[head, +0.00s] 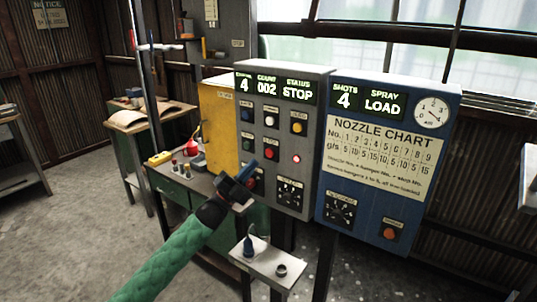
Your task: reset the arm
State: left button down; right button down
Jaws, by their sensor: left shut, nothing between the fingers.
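My left arm, in a green sleeve, reaches in from the bottom left. Its dark gripper (243,178) is shut and empty. It is in front of the lower left part of the grey control panel (279,204) and hides part of the controls there. I cannot tell whether it touches the panel. The panel's display reads 4, 002 and STOP. My right gripper is not in view.
A blue spray panel (447,165) with a nozzle chart and gauge stands right of the grey one. A small shelf (257,262) below holds a dark blue bottle and a ring. A green bench (173,190) and yellow cabinet (218,122) stand behind.

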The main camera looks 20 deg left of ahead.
pick_arm(q)
notch_tip(320, 180, down, 37)
jog(key=s+n+g+y, duration=0.2)
jog(key=n+y, duration=1.1)
jog(key=s+f+n+g+y, duration=0.1)
jog(key=s+f+n+g, duration=0.15)
jog(key=f, duration=0.45)
jog(key=s+f+n+g+y, duration=0.1)
jog(key=s+f, duration=0.3)
jog(key=f, duration=0.3)
jog(key=s+d+f+n+g+y, duration=0.25)
jog(key=s+f+g, duration=0.35)
jog(key=s+f, duration=1.25)
jog(key=s+d+f+n+g, duration=0.1)
jog(key=s+f+g, duration=0.1)
jog(key=s+f, duration=0.2)
jog(key=s+d+f+n+g, duration=0.1)
jog(key=s+f, duration=0.3)
jog(key=s, duration=0.7)
jog(key=s+d+f+n+g, duration=0.1)
jog(key=s+f+g, duration=0.2)
jog(key=s+f, duration=0.2)
jog(key=s, duration=0.3)
jog(key=shift+d, duration=0.2)
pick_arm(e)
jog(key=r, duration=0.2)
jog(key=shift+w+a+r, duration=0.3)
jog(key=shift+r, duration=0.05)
